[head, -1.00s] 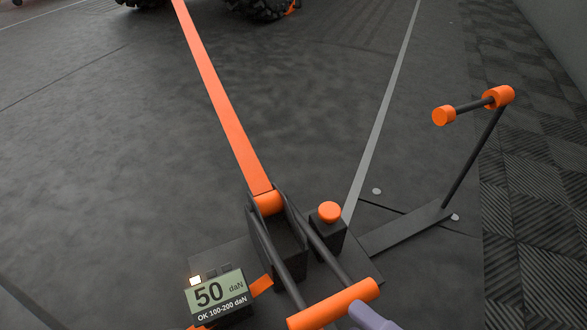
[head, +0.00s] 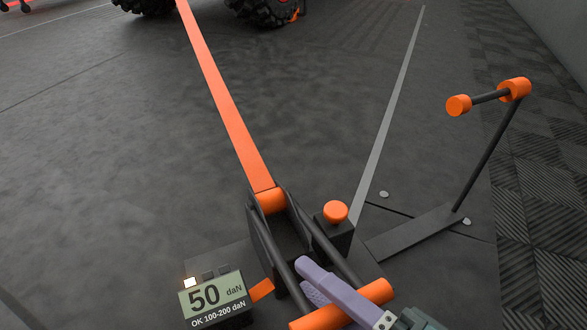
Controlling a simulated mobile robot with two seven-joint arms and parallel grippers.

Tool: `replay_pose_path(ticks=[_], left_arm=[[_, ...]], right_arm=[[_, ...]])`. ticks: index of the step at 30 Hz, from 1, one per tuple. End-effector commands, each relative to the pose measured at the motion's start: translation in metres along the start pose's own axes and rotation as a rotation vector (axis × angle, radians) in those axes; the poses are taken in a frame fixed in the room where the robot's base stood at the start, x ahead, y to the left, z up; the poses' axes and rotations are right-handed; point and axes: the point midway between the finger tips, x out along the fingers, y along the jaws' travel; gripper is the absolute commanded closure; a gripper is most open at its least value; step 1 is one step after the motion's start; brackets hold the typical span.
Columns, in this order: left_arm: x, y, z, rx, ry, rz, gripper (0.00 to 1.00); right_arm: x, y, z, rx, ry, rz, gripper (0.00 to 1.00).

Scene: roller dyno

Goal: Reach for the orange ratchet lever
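The ratchet lever has an orange crossbar handle (head: 371,291) on two dark arms, at the bottom centre of the head view. My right gripper (head: 308,280), with lilac fingers, comes in from the bottom right. One finger passes over the top of the orange bar. The other finger shows lower, beyond the bar, partly hidden by the first. The fingers look apart, with the bar between them; contact cannot be made out. My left gripper is not in view.
An orange strap (head: 228,110) runs from the ratchet to a wheeled vehicle (head: 262,10) at the back. A display (head: 212,297) reads 50 daN, OK 100-200 daN. An orange button (head: 335,211) and a stand with an orange-ended bar (head: 487,155) are to the right.

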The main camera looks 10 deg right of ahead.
Motion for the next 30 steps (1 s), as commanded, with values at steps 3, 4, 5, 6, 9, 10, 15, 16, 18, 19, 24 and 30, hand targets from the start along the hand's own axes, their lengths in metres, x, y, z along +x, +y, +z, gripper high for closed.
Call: replay_pose_path(ticks=[3,4,5,6,9,10,15,16,18,19,24,30], left_arm=[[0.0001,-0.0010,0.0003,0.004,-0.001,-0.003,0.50],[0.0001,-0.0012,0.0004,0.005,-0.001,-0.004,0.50],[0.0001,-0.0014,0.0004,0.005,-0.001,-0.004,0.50],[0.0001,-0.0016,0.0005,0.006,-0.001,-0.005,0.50],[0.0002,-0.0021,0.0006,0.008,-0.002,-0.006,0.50],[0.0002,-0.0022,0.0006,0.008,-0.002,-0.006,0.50],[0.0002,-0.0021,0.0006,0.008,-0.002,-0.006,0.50],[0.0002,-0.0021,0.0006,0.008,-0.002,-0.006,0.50],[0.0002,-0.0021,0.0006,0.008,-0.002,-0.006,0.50],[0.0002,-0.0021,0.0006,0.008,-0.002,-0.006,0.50],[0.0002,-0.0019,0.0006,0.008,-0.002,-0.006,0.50],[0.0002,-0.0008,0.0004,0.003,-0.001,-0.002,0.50]], right_arm=[[-0.0002,0.0002,0.0000,0.000,0.000,0.000,0.76],[-0.0002,0.0002,0.0000,0.000,0.000,0.000,0.79],[-0.0002,0.0002,0.0000,0.000,0.000,0.000,0.82],[-0.0002,0.0002,0.0001,0.000,0.000,0.000,0.87],[-0.0002,0.0001,0.0001,0.000,0.000,0.000,0.98],[-0.0002,0.0001,0.0001,0.000,0.000,0.000,1.00],[-0.0002,0.0000,0.0001,0.000,0.000,0.000,1.00],[-0.0002,0.0000,0.0001,0.000,0.000,0.000,1.00],[-0.0002,0.0000,0.0001,0.000,0.000,0.000,1.00],[-0.0002,0.0000,0.0001,0.000,0.000,0.000,1.00],[-0.0002,0.0000,0.0002,0.000,0.000,-0.001,1.00],[-0.0001,-0.0001,0.0002,0.000,-0.001,-0.001,1.00]])
